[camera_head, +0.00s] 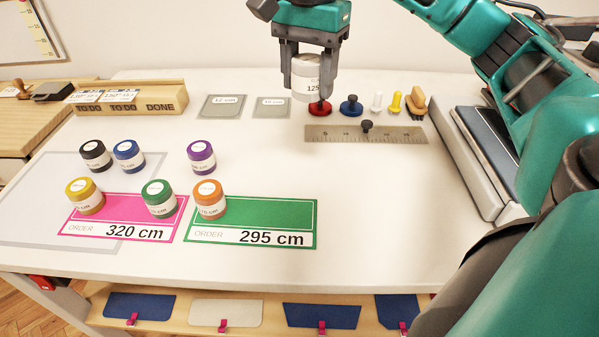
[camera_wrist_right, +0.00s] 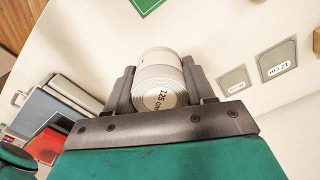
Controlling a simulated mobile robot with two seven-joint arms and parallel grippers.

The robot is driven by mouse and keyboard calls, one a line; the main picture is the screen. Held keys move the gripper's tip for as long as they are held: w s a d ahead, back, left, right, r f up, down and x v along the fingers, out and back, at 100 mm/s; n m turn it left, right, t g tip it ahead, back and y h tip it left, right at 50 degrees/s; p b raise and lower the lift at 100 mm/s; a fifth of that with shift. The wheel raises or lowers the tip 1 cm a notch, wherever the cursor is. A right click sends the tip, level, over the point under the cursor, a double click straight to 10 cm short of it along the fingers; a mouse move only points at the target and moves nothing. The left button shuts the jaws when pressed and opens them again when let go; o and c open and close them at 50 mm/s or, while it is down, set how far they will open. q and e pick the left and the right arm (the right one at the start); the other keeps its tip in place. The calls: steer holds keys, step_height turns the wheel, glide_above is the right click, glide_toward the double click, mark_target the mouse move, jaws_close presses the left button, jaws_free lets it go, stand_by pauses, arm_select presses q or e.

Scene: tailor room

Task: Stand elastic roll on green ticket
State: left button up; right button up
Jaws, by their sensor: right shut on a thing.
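My right gripper (camera_head: 305,92) is shut on a white elastic roll (camera_head: 306,68) labelled 125 cm, at the back of the table near a red-based stamp. In the right wrist view the white roll (camera_wrist_right: 159,80) sits between both fingers. The green ticket (camera_head: 262,236), marked ORDER 295 cm, lies at the front middle. An orange roll (camera_head: 209,205) stands on its left part. A corner of the green ticket (camera_wrist_right: 148,4) shows at the top of the right wrist view. My left gripper is not in view.
A pink ticket (camera_head: 118,233), marked 320 cm, bears yellow (camera_head: 85,200) and green (camera_head: 160,203) rolls. Black, blue and purple (camera_head: 201,160) rolls stand behind. A steel ruler (camera_head: 345,134) lies in front of my right gripper. The right part of the green ticket is bare.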

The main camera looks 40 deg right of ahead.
steer(key=s+a+n, duration=0.4)
steer(key=a+n, duration=0.1)
steer(key=n, duration=0.4)
steer(key=n+b, duration=0.2)
steer(key=b, duration=0.2)
glide_above(297, 214)
step_height(297, 214, down, 15)
steer(key=shift+f, duration=2.6)
steer(key=o, duration=0.6)
steer(key=shift+f+b, duration=0.1)
steer(key=shift+b, duration=0.25)
steer(key=shift+c, duration=0.2)
steer(key=o, duration=0.5)
steer(key=shift+c, duration=0.2)
